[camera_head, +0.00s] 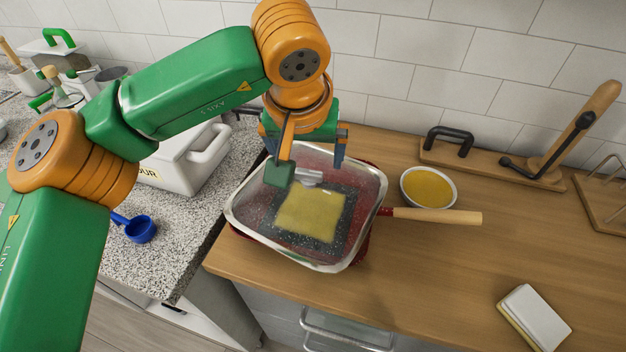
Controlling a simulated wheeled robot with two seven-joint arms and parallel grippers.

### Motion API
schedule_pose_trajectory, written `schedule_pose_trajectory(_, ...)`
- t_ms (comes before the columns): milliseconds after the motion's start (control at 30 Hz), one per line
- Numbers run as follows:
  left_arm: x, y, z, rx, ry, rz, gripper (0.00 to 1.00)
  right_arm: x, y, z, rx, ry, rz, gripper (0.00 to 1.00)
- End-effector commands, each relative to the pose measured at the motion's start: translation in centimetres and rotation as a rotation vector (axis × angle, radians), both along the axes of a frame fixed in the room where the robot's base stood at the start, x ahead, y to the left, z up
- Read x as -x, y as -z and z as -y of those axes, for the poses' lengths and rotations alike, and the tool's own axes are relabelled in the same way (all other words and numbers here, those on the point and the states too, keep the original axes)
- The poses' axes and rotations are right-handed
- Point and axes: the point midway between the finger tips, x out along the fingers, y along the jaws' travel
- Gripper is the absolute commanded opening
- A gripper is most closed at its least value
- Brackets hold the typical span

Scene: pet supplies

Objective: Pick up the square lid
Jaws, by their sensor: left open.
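The square lid (362,226) is see-through with a silver rim. It lies over a red square pan (364,246) with a wooden handle (440,215) pointing right. A yellow square piece (311,210) shows through the lid. A small grey knob (308,178) shows near the lid's middle, partly hidden by my gripper. My left gripper (308,165) is open and points down above the lid, its fingers around or just over the knob. I cannot tell if they touch it. My right gripper is out of view.
A bowl of yellow liquid (428,187) stands right of the pan. A wooden board with a black handle (450,141) lies along the wall. A sponge (533,318) lies front right. A white box (190,160) and blue scoop (138,228) stand left. The front right counter is mostly clear.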

Motion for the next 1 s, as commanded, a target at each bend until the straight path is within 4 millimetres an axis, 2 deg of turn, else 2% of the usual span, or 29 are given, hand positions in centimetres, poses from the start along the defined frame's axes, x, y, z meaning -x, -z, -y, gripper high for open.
schedule_pose_trajectory(100,-0.7,1.8,0.0,0.000,0.000,-0.007,0.99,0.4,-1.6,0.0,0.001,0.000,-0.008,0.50)
schedule_pose_trajectory(233,-1.5,3.8,0.1,0.001,-0.001,-0.004,0.99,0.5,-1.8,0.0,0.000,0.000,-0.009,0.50)
schedule_pose_trajectory(467,-1.7,4.2,0.1,0.003,-0.001,0.000,0.99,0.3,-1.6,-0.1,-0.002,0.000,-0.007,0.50)
schedule_pose_trajectory(800,-1.6,4.1,0.1,0.002,-0.001,-0.001,0.07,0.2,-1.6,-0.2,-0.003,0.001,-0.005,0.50)
schedule_pose_trajectory(833,-1.6,4.1,0.1,0.002,-0.001,-0.001,0.00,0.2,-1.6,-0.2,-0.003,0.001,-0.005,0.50)
schedule_pose_trajectory(1000,-1.7,4.0,0.2,0.004,-0.002,0.000,0.00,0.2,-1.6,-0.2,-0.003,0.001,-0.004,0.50)
